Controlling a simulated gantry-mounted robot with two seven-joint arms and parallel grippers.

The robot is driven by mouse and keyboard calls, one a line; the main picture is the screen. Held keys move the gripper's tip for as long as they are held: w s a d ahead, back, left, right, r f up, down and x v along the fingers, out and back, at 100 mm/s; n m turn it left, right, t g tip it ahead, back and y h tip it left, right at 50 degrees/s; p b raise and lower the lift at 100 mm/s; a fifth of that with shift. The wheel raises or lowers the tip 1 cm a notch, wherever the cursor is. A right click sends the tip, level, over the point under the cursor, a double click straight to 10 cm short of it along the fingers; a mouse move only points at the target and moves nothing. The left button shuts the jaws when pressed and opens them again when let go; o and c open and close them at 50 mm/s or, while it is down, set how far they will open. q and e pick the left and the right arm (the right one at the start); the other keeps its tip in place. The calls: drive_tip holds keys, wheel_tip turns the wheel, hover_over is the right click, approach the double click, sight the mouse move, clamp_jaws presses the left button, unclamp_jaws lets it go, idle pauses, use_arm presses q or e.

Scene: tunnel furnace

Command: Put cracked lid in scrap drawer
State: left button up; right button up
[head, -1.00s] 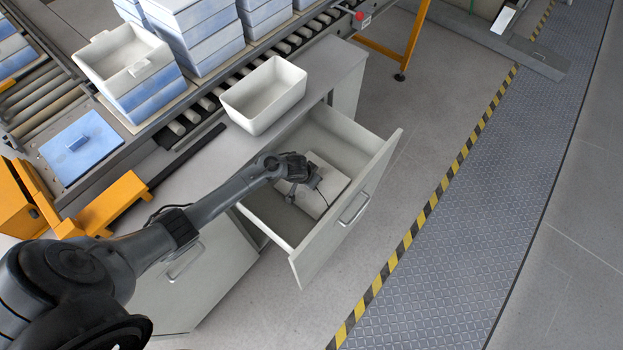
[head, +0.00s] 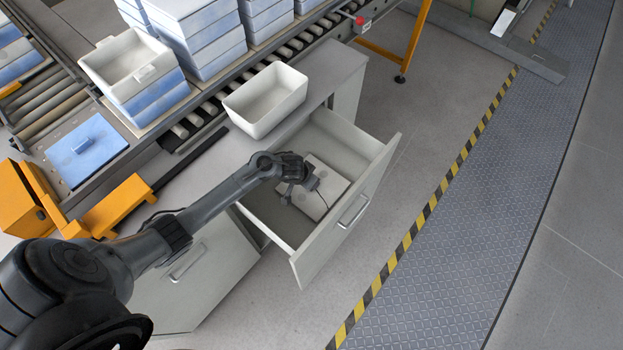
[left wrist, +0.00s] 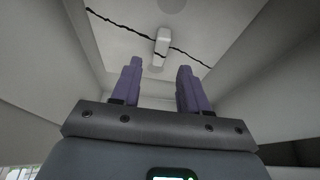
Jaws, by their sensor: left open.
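The cracked lid (head: 327,177) is a pale square plate lying inside the open scrap drawer (head: 352,140). In the left wrist view the lid (left wrist: 205,30) shows a dark jagged crack across it and a small white handle (left wrist: 162,44). My left gripper (head: 295,192) is over the drawer, above the lid's near left part. In the left wrist view its two purple fingers (left wrist: 157,88) are apart with nothing between them, and the handle is ahead of the tips, clear of them. My right gripper is in neither view.
An empty white bin (head: 265,100) stands on the cabinet top beside the drawer. A blue lid (head: 86,150) lies on a plate by the roller conveyor (head: 190,120), with stacked blue and white boxes (head: 205,35) behind. The drawer walls enclose the gripper closely. Floor right of the drawer is clear.

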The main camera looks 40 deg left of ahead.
use_arm(q)
drive_tip(key=p+v, duration=0.3)
drive_tip(key=v, duration=0.4)
drive_tip(key=s+d+r, duration=0.3)
drive_tip(key=s+r, duration=0.1)
drive_tip(key=s, duration=0.3)
drive_tip(key=s+d+r+m, duration=0.1)
drive_tip(key=s+d+r, duration=0.2)
drive_tip(key=s, duration=0.4)
drive_tip(key=s+d+r+m+g, duration=0.1)
drive_tip(key=s+d+r, duration=0.3)
drive_tip(key=s, duration=0.3)
drive_tip(key=shift+r, duration=0.6)
drive_tip(key=shift+s, duration=0.1)
